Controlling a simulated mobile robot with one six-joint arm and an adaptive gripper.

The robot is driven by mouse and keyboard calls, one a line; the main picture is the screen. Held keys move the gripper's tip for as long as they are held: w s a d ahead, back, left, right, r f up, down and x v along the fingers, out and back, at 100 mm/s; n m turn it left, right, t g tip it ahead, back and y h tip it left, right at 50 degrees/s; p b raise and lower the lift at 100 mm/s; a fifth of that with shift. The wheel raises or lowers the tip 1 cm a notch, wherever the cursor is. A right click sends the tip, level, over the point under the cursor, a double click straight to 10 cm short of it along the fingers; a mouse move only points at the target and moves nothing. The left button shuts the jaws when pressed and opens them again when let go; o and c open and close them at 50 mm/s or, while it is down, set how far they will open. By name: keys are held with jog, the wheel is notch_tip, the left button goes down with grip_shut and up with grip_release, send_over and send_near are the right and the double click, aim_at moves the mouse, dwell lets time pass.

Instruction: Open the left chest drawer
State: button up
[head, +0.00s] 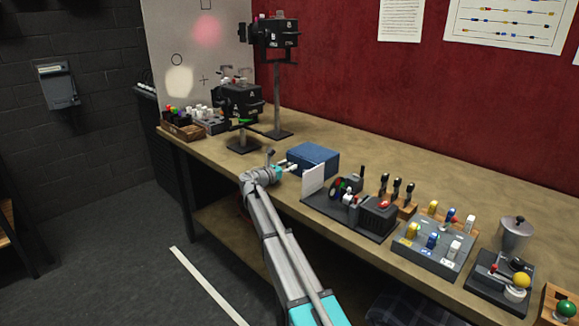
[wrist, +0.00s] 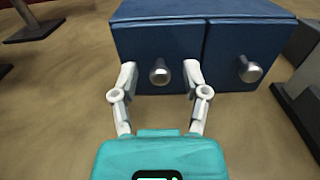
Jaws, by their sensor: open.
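A small blue chest (head: 314,158) stands on the workbench. In the wrist view its front shows two drawers side by side, each with a round metal knob. The left drawer (wrist: 133,42) and the right drawer (wrist: 243,42) both look shut. My gripper (wrist: 160,72) is open, with its pale fingers on either side of the left drawer's knob (wrist: 159,73) and their tips close to the drawer front. In the head view my gripper (head: 287,166) is at the chest's left side.
On the workbench (head: 400,155), a dark device with a white panel (head: 314,180) stands just right of the chest. Black lamp-like units (head: 238,105) on stands are behind to the left. The bench in front of the drawers looks clear.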

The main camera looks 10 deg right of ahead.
jog(key=shift+w+d, duration=0.15)
jog(key=shift+d, duration=0.05)
grip_shut()
dwell(0.3)
